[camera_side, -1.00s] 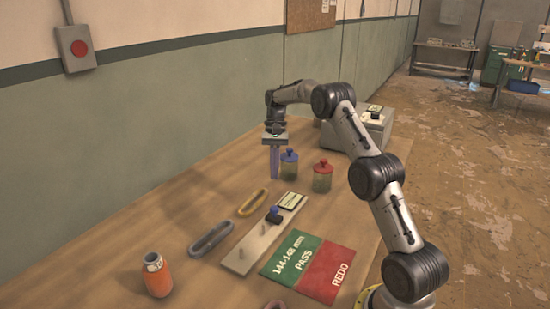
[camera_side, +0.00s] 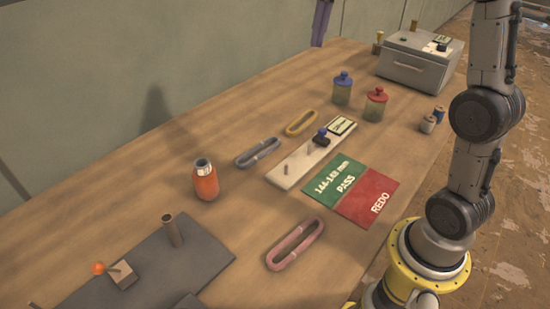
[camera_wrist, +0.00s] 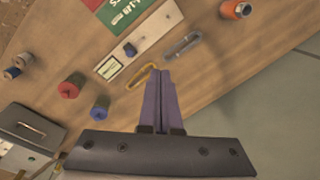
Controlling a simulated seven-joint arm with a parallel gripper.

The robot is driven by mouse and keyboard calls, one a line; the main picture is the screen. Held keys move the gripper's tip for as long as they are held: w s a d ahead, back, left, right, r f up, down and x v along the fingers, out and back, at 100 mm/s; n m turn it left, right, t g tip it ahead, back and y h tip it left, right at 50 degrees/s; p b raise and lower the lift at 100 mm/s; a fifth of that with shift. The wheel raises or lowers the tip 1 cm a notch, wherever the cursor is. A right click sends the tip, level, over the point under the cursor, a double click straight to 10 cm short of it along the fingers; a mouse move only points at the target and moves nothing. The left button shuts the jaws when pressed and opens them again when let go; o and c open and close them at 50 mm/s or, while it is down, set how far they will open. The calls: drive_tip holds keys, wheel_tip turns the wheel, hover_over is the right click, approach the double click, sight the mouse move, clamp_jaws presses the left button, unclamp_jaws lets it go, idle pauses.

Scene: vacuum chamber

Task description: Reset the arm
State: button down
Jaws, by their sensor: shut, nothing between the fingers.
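My gripper shows in the wrist view (camera_wrist: 160,78) with its two purple fingers together and nothing between them. In the side view only the purple finger tips (camera_side: 318,38) show at the top edge; the rest of the hand is out of frame. The gripper hangs high above the table, clear of everything on it. My arm links stand at the right of the side view on a yellow-ringed base.
The wooden table (camera_side: 130,140) holds a blue-lidded jar (camera_side: 342,90), a red-lidded jar (camera_side: 376,105), yellow (camera_side: 301,123), grey (camera_side: 258,152) and pink (camera_side: 295,244) loops, a gauge board (camera_side: 290,170), a green-red mat (camera_side: 350,190), an orange bottle (camera_side: 205,180) and a grey box (camera_side: 418,65).

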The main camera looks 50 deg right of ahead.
drive_tip(key=s+a+r+n+t, duration=0.1)
drive_tip(key=s+a+n, duration=0.1)
drive_tip(key=s+a, duration=0.35)
drive_tip(key=s+a+n+t, duration=0.1)
drive_tip(key=s+a+n, duration=0.15)
drive_tip(key=s, duration=0.55)
drive_tip(key=s+a+f+n+t+h, duration=0.1)
drive_tip(key=s+f+n, duration=0.3)
drive_tip(key=s+f, duration=0.5)
wheel_tip(320, 180, down, 3)
drive_tip(key=shift+s+a+r+t, duration=0.15)
drive_tip(key=shift+a+r+t, duration=0.05)
drive_tip(key=shift+a+t, duration=0.5)
